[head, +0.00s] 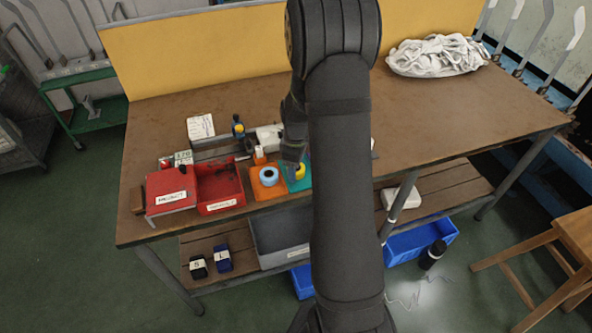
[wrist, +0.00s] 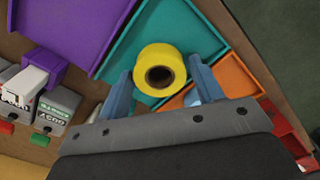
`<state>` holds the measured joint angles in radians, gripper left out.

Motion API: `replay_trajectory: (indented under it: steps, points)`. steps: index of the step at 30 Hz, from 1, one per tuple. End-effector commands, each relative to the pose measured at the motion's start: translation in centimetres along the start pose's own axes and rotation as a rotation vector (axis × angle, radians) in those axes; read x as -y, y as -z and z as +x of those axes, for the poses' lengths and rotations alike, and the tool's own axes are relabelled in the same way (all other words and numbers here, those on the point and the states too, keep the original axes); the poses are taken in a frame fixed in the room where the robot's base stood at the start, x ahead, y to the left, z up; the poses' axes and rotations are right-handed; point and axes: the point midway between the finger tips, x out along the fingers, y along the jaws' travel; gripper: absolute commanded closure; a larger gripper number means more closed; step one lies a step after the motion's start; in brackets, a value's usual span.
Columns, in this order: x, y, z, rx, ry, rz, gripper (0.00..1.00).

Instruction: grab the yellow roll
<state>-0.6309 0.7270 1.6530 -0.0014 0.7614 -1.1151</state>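The yellow roll (wrist: 158,56) lies in the teal tray (wrist: 208,22) in the wrist view, with its dark core facing the camera. My gripper (wrist: 158,68) is open, with one blue-grey finger on each side of the roll. Whether either finger touches the roll, I cannot tell. In the head view a small part of the yellow roll (head: 299,172) shows beside my arm. My gripper (head: 293,153) is over the teal tray (head: 303,184) there, and my arm hides much of this area.
An orange tray (head: 268,192) with a light-blue roll (head: 268,175) sits directly left of the teal tray. Red bins (head: 221,207) stand farther left. In the wrist view, a purple tray (wrist: 62,35) and small labelled boxes (wrist: 58,103) are left.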

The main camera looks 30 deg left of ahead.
Motion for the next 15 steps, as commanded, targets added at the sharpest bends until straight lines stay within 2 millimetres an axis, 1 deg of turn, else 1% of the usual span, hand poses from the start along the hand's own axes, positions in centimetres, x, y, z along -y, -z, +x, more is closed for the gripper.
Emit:
replay_trajectory:
  steps: [1, 3, 5, 15]
  points:
    - [-0.01, 0.00, -0.01, 0.000, 0.000, 0.000, 0.49]
    - [0.00, 0.00, -0.02, 0.000, 0.000, 0.000, 0.63]
    - [-0.01, 0.00, -0.03, 0.000, 0.000, 0.000, 0.73]
    - [-0.03, 0.01, -0.32, 0.000, -0.001, 0.000, 0.73]
